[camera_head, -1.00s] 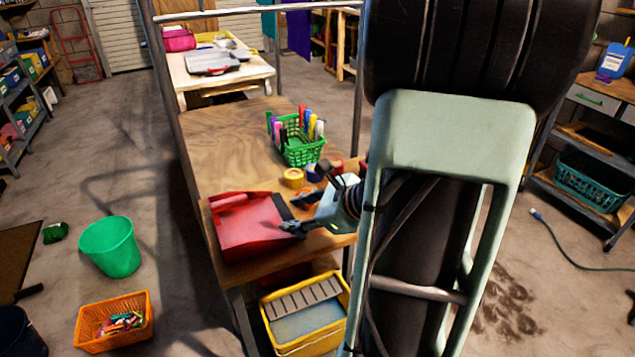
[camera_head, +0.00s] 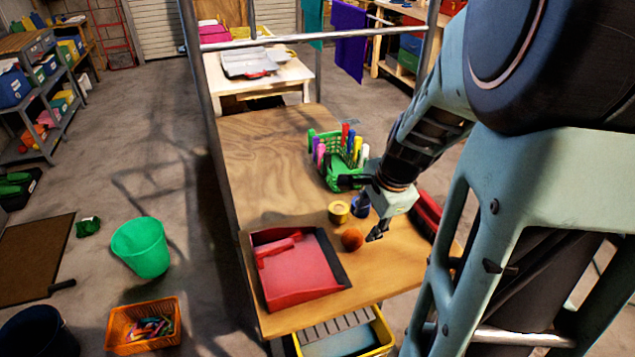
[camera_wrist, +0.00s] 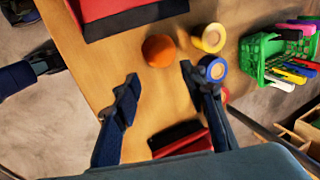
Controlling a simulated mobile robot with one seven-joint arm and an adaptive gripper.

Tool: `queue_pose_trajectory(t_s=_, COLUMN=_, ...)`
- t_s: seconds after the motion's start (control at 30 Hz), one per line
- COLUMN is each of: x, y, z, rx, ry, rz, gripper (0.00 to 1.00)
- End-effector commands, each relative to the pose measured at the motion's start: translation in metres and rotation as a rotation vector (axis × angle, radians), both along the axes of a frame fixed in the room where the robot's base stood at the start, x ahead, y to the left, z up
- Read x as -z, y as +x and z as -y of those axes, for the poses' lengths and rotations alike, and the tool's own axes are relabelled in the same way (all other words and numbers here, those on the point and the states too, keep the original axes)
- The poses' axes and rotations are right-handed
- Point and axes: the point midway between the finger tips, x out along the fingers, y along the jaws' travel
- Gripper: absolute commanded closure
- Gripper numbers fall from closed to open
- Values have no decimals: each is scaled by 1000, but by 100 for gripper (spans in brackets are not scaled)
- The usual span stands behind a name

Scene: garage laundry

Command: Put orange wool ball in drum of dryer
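The orange wool ball (camera_head: 352,239) rests on the wooden bench (camera_head: 262,165), just right of the red dustpan (camera_head: 296,268). It also shows in the wrist view (camera_wrist: 159,51), near the top middle. My gripper (camera_head: 364,208) is above the bench near the ball. In the wrist view my gripper (camera_wrist: 158,78) has its two fingers spread wide apart with nothing between them. The ball lies beyond the fingertips, roughly in line with the gap, and looks clear of both. The dryer and its drum are not in view.
A yellow tape roll (camera_head: 339,211) and a blue one (camera_wrist: 212,68) sit close to the ball. A green basket of markers (camera_head: 337,165) stands farther back. A red and black object (camera_wrist: 183,140) lies on the bench's right side. The bench's left rear is clear.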

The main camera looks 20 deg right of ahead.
Motion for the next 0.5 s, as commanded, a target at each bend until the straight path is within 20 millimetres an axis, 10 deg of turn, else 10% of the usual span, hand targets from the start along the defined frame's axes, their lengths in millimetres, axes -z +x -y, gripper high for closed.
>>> queue_pose_trajectory(t_s=0.5, x=50, y=17, z=-6, rx=-2, ry=5, rz=-3, gripper=61)
